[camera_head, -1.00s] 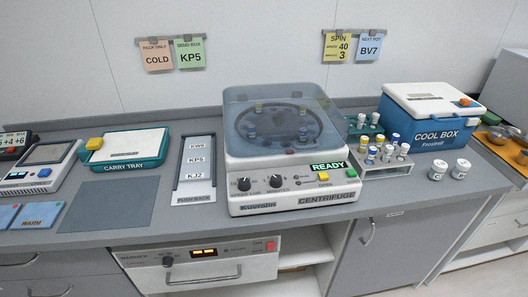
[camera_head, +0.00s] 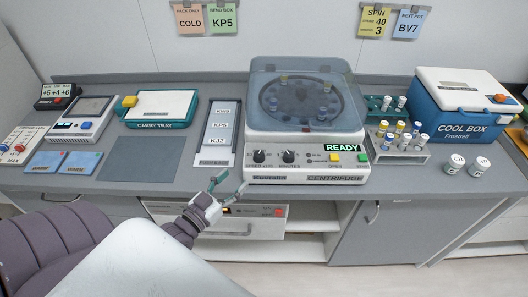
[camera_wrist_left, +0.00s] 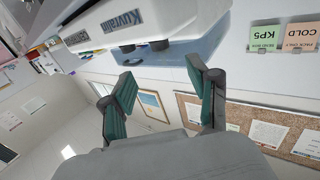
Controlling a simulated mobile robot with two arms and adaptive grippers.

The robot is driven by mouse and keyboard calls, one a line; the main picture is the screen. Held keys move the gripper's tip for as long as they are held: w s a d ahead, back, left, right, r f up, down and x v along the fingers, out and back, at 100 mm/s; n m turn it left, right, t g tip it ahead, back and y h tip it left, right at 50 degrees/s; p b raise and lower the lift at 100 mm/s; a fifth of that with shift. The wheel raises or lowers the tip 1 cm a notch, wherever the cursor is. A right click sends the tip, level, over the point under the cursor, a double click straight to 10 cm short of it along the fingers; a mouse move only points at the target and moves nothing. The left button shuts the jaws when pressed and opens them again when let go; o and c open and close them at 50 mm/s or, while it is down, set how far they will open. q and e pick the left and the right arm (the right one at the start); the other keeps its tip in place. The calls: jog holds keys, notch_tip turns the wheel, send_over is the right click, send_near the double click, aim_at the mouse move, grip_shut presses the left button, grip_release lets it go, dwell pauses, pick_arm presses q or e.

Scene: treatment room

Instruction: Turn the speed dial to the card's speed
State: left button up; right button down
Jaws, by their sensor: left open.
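The centrifuge (camera_head: 307,140) stands on the counter, lid down, with a lit READY sign. Its front panel has two black dials: the left one (camera_head: 259,156), whose label is too small to read surely, and the minutes dial (camera_head: 288,156). The yellow SPIN card (camera_head: 375,21) on the wall shows 40 and 3. My left gripper (camera_head: 230,184) is open and empty, in front of and below the left dial, apart from it. In the left wrist view, its green-padded fingers (camera_wrist_left: 162,78) are spread, with the centrifuge body (camera_wrist_left: 145,25) beyond. My right gripper is not visible.
A card holder (camera_head: 218,135) lies left of the centrifuge. A vial rack (camera_head: 400,150) and the cool box (camera_head: 465,110) stand to the right. The carry tray (camera_head: 158,124) and a grey mat (camera_head: 139,166) are at left. A drawer unit (camera_head: 250,228) is below the counter.

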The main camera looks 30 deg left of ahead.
aim_at(256, 158)
pick_arm(q)
jog(key=w, duration=0.3)
jog(key=w+p, duration=0.1)
jog(key=w, duration=0.3)
jog(key=w+p, duration=0.1)
jog(key=w, duration=0.3)
jog(key=shift+w+d, duration=0.1)
jog(key=shift+d, duration=0.2)
jog(key=shift+w, duration=0.5)
jog(key=shift+f, duration=0.1)
jog(key=shift+c, duration=1)
grip_shut()
jog(key=m+g+h+b, duration=0.1)
jog(key=m+h+b, duration=0.1)
jog(key=h+b, duration=0.1)
jog(key=m+g+h+b, duration=0.1)
jog(key=m+h+b, duration=0.1)
jog(key=b, duration=0.4)
jog(key=m+g+h+b, duration=0.1)
jog(key=m+h+b, duration=0.1)
jog(key=h+b, duration=0.2)
jog(key=shift+f+m+g+h+b, duration=0.25)
jog(key=shift+m+g+h+b, duration=0.15)
jog(key=shift+r+m+g+h+b, duration=0.25)
jog(key=shift+m+g+h+b, duration=0.35)
jog(key=shift+h+b, duration=0.3)
